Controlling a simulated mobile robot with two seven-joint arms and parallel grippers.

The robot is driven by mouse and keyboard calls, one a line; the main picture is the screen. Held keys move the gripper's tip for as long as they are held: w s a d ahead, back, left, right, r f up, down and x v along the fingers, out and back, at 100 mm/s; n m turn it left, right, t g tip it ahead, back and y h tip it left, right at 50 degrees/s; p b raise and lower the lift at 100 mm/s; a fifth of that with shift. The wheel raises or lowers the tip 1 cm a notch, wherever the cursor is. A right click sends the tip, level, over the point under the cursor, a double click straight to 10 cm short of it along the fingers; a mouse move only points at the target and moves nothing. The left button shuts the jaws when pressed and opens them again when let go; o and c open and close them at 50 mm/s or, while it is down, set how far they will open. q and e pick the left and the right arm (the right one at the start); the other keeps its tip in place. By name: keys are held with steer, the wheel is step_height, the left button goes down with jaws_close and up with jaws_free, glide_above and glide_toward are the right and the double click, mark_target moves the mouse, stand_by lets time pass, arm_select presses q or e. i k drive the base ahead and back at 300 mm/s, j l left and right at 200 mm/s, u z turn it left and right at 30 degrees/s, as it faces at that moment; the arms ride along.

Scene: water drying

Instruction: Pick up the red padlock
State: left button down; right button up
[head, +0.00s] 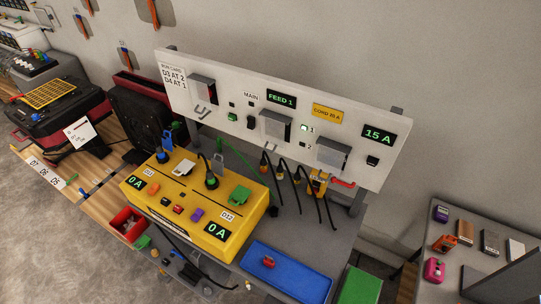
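A small red object that looks like the red padlock (268,263) lies on the blue mat or tray (290,274) at the front of the grey bench. Its shackle is too small to make out clearly. Neither of my grippers shows in the head view.
A yellow box (234,230) with two "0 A" displays stands left of the blue tray. A white panel (225,95) rises behind, with cables hanging below it. A green mat (361,286) is to the right. A separate grey table (466,262) holds several small devices.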

mark_target(269, 262)
steer(key=k+j+z, duration=0.1)
steer(key=j+z, duration=0.25)
steer(key=k+l+u, duration=0.35)
steer(key=i, duration=0.45)
steer(key=j+z, duration=1.15)
steer(key=k+j+z, duration=0.15)
steer(key=z, duration=0.2)
